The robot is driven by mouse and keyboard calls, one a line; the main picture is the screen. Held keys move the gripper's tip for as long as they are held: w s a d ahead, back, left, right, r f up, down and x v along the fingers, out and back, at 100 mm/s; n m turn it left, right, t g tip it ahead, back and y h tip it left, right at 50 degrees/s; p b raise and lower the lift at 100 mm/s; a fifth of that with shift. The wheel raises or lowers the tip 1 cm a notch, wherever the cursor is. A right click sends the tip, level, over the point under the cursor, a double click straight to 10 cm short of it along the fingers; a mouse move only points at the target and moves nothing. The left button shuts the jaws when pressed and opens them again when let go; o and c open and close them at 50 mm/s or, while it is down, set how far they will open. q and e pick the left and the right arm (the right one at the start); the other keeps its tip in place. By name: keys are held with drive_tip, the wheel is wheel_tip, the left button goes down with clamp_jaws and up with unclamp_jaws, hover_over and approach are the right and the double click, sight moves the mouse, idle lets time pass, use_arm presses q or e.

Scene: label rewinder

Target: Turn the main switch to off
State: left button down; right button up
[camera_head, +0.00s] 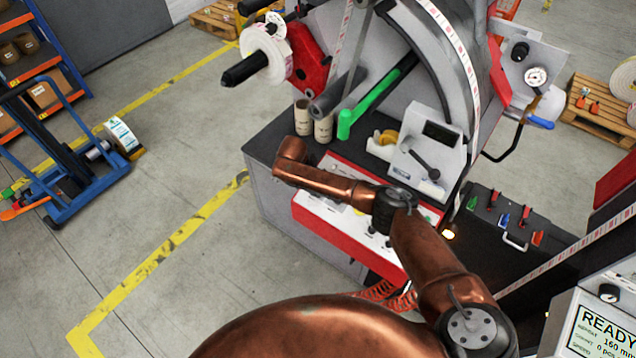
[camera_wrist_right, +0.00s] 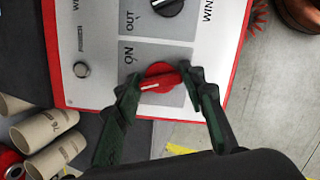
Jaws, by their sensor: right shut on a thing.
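The main switch is a red rotary knob (camera_wrist_right: 160,72) with a white pointer line, on a grey plate of the white control panel (camera_wrist_right: 95,20). In the right wrist view the line lies nearly level across the picture, tilted slightly. An "ON" label is beside the knob's upper left; no OFF label shows. My right gripper (camera_wrist_right: 165,82) is shut on the knob, with one dark green finger on each side. In the head view the red-edged panel (camera_head: 318,214) is partly covered by my copper arm, and the gripper and red knob are hidden. My left gripper is not in view.
Cardboard tubes (camera_head: 303,117) stand on the machine's dark top beside the panel. A green-handled lever (camera_head: 375,100) and a grey box with a black lever (camera_head: 428,150) are behind my arm. Another black knob (camera_wrist_right: 168,5) sits near the switch.

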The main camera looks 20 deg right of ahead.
drive_tip(key=shift+n+p, duration=0.5)
drive_tip(key=shift+n, duration=0.3)
drive_tip(key=o, duration=1.2)
drive_tip(key=shift+c, duration=0.2)
drive_tip(key=v, duration=1.2)
drive_tip(key=shift+s+a+f, duration=0.1)
drive_tip(key=shift+s, duration=0.05)
